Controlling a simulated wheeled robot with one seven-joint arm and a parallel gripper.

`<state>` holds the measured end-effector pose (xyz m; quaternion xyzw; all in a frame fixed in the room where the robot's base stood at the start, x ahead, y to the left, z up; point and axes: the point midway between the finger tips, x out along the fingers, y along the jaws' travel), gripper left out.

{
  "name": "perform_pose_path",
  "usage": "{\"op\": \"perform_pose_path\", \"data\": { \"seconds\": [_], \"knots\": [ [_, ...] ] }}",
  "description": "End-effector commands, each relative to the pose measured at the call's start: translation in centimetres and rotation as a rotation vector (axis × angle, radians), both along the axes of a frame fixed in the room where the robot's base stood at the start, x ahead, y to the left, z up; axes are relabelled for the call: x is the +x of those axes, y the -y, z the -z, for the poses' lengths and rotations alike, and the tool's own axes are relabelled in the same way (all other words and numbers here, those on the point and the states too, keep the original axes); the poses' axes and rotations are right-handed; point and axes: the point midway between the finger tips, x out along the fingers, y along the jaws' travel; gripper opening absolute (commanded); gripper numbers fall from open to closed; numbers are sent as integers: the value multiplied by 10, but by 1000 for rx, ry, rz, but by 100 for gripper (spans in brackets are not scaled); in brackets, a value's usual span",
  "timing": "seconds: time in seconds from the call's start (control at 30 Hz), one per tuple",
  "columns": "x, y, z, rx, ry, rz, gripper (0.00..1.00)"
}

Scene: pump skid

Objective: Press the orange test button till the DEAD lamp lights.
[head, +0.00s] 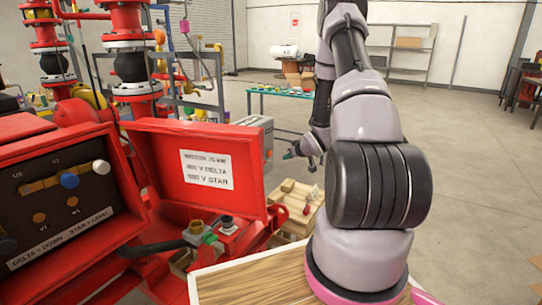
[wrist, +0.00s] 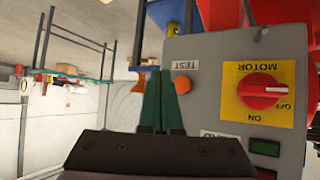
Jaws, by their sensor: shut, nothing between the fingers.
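The orange test button (wrist: 184,86) is on a grey control box (wrist: 215,55), just below the TEST label, in the wrist view. My gripper (wrist: 159,75) is shut and empty, its green fingertips just left of the button; I cannot tell whether they touch it. A label (wrist: 217,134) lower on the box is partly hidden by my gripper. Beside it is a dark green lamp window (wrist: 265,147), which looks unlit; I cannot read which lamp it is. In the head view my gripper (head: 291,154) is close to the right side of the grey box (head: 257,136).
A red rotary switch (wrist: 262,90) on a yellow MOTOR plate is right of the button. An open red cabinet lid (head: 205,165) stands left of the box in the head view. A wooden crate (head: 290,214) is below my gripper. Open floor lies to the right.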

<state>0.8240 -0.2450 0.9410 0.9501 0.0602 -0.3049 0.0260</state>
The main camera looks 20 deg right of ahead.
Motion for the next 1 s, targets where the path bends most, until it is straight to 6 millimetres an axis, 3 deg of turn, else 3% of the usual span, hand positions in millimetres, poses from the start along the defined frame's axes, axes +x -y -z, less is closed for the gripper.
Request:
{"op": "perform_pose_path", "data": {
  "seconds": [0.33,1.0],
  "knots": [
    [29,-23,0,-1,0,-1,0],
    [33,-26,0,0,0,0,0]
  ]
}}
